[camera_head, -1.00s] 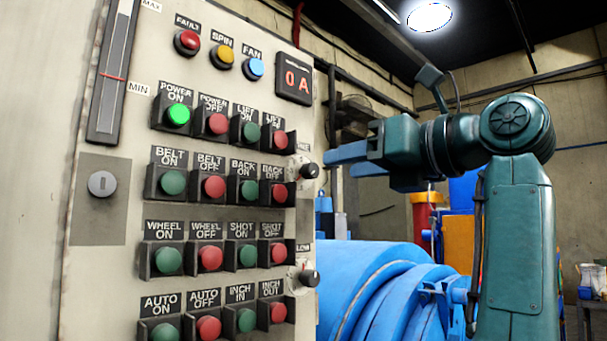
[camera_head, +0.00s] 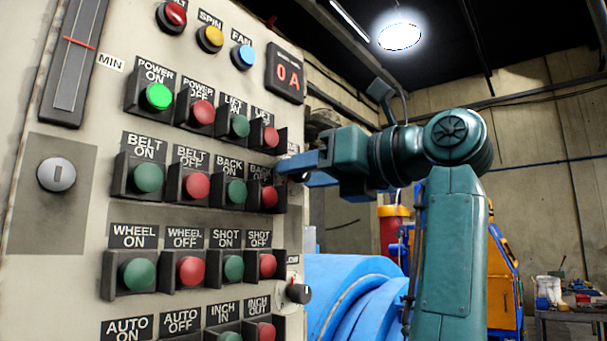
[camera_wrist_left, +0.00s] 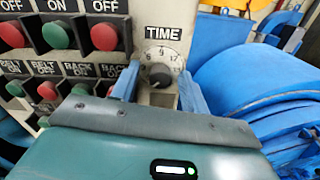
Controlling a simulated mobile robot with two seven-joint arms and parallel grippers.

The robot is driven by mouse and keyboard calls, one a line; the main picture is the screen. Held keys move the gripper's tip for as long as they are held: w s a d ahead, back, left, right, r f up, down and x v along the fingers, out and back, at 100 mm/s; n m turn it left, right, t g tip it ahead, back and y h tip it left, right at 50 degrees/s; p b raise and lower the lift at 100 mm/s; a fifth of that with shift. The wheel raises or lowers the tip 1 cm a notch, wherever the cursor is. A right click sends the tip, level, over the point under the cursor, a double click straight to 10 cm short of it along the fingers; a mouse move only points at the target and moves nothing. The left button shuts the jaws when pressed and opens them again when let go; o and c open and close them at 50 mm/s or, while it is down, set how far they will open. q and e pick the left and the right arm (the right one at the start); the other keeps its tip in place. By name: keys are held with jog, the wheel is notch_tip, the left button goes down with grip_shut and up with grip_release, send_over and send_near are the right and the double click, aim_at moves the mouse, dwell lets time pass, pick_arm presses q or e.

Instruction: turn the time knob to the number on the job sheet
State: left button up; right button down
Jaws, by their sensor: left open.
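The time knob (camera_wrist_left: 160,75) is a dark round knob on a pale numbered dial, under a black TIME label (camera_wrist_left: 163,33) in the left wrist view. Its pointer is too small to read surely; a 6 and a 9 show on the dial. My left gripper (camera_wrist_left: 159,84) is open, with one blue finger on each side of the knob; I cannot tell whether they touch it. In the head view, my left gripper (camera_head: 287,170) reaches the panel's right edge beside the BACK OFF button and mostly hides the knob. No job sheet is in view.
The control panel (camera_head: 70,120) carries several rows of red and green buttons close to the fingers. A second black knob (camera_head: 298,292) sits lower on its right edge. Large blue machinery (camera_head: 350,290) stands right of the panel. A display (camera_head: 286,75) reads 0 A.

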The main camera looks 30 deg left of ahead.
pick_arm(q)
jog(key=shift+d, duration=0.1)
jog(key=shift+c, duration=0.4)
jog(key=c, duration=0.9)
jog(key=shift+m+p, duration=1.9)
jog(key=shift+m, duration=6.9)
